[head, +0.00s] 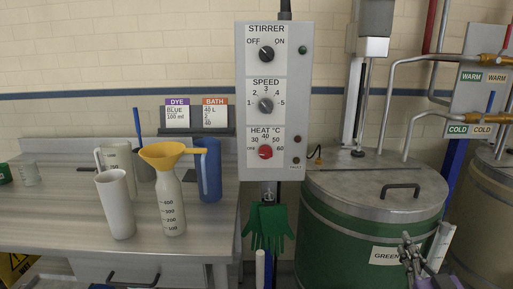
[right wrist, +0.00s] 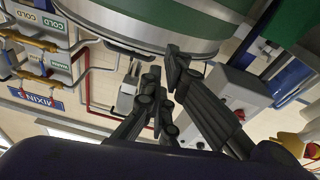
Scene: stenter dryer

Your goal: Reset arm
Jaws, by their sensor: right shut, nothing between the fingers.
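My right gripper (head: 408,243) is at the lower right of the head view, in front of the green vat (head: 335,235) and beside its GREEN label (head: 384,255). Its dark fingers also show in the right wrist view (right wrist: 163,72); they are shut with nothing between them. In that view, which is turned upside down, the green vat (right wrist: 170,12) lies beyond the fingertips. A gap to the vat cannot be judged exactly. My left gripper is in neither view.
A control box (head: 274,100) with stirrer, speed and heat knobs stands left of the vat, with green gloves (head: 268,226) below. The bench (head: 60,220) at left holds a white jug (head: 117,205), a bottle (head: 170,205) with a yellow funnel (head: 165,154), and a blue jug (head: 209,172). Pipes (head: 392,100) run at right.

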